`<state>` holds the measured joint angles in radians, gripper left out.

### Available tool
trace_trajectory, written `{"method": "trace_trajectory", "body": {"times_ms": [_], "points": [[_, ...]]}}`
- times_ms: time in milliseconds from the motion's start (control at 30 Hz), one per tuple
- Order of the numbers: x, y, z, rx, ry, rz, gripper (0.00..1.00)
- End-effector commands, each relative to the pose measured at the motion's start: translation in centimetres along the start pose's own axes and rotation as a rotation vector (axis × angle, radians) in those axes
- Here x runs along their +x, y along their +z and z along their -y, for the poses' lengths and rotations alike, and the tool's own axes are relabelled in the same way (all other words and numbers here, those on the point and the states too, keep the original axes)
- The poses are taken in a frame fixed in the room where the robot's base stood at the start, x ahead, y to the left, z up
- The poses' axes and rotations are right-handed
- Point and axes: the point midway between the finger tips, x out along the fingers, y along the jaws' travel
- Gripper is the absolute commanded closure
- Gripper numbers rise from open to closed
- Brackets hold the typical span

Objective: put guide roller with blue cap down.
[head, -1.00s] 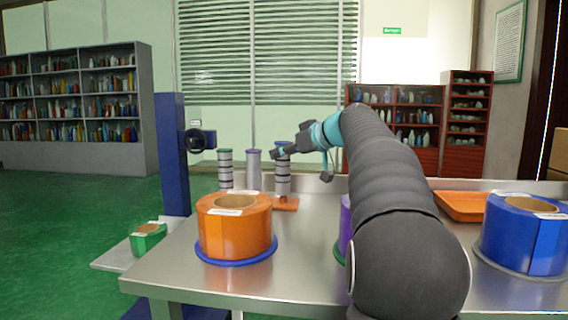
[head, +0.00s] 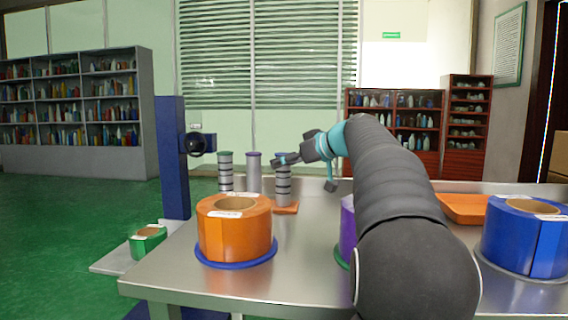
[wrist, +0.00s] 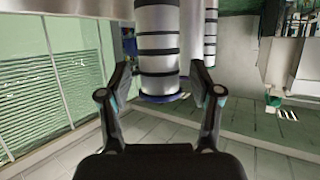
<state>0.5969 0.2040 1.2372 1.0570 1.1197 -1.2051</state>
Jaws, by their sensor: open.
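The guide roller with the blue cap (head: 283,186) is a grey cylinder with dark bands. It stands upright at the orange base (head: 287,209) near the table's back edge. The roller's exact contact with the base is too small to tell.
A green-capped roller (head: 225,172) and a purple-capped roller (head: 253,172) stand to the left. An orange roll (head: 235,232) is in front, a blue roll (head: 525,240) at right, and a purple roll (head: 347,228) partly behind my arm. An orange tray (head: 463,208) lies at back right.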

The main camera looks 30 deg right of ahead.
Motion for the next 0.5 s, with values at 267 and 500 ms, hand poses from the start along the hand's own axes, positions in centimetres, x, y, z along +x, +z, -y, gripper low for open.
{"method": "trace_trajectory", "body": {"times_ms": [267,500], "points": [[-5.4,0.0,-0.1,0.001,0.004,0.0,0.36],[-9.3,0.0,-0.1,0.001,0.003,-0.001,0.36]]}}
